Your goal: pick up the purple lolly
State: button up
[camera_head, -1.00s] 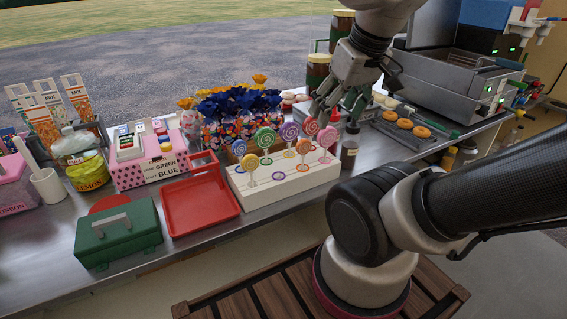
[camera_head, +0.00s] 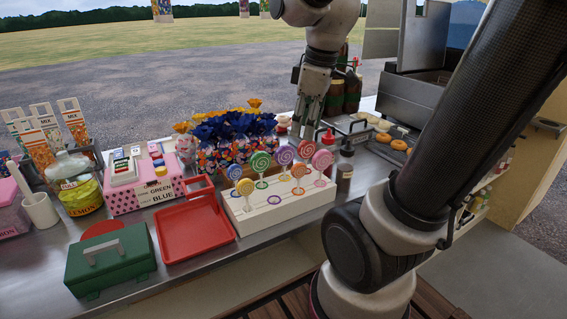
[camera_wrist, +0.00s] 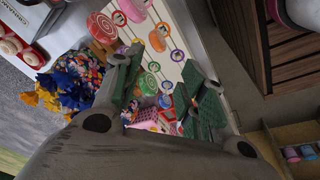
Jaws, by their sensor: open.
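Orange (camera_head: 298,171), red (camera_head: 322,159), yellow (camera_head: 234,172) and blue (camera_head: 245,187) lollies stand close by. Blue flowers (camera_head: 225,130) are behind the rack. A red tray (camera_head: 195,232) is left of it, and a bottle (camera_head: 345,172) right.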

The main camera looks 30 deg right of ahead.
aim_at(283, 165)
jog(key=w+f+n, duration=0.2)
jog(key=w+n, duration=0.1)
jog(key=w+f+n+g, duration=0.1)
jog(key=w+f+n, duration=0.1)
jog(key=w+n, duration=0.1)
jog(key=w+f+n+g, duration=0.1)
jog(key=w+f+n, duration=0.2)
jog(key=w, duration=0.1)
jog(key=shift+w+d+y, duration=0.1)
jog(key=shift+d+y, duration=0.25)
jog(key=shift+y, duration=0.05)
jog(key=shift+w+f+n, duration=0.15)
jog(key=shift+f+n, duration=0.2)
jog(key=shift+n, duration=0.05)
jog(key=f, duration=0.7)
jog(key=shift+a+f, duration=0.15)
jog(key=shift+a, duration=0.25)
grip_shut()
